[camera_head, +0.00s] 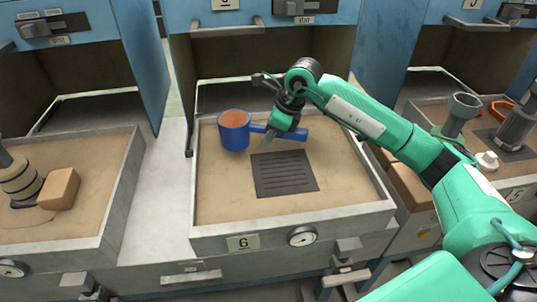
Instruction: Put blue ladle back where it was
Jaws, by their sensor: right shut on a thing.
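A blue ladle has a round cup (234,131) with an orange inside and a straight blue handle (293,134) pointing right. It is over the sand at the back of the middle tray (205,232), which carries the number 6. My right gripper (273,130) is shut on the ladle's handle close to the cup. I cannot tell whether the ladle touches the sand. A dark ribbed plate (284,174) lies in the tray just in front of the ladle, bare on top. My left gripper is not in view.
The right tray holds a grey-green funnel-topped piece (460,113), a dark cylinder (517,126) and an orange item (502,110). Blue cabinets (140,60) stand behind.

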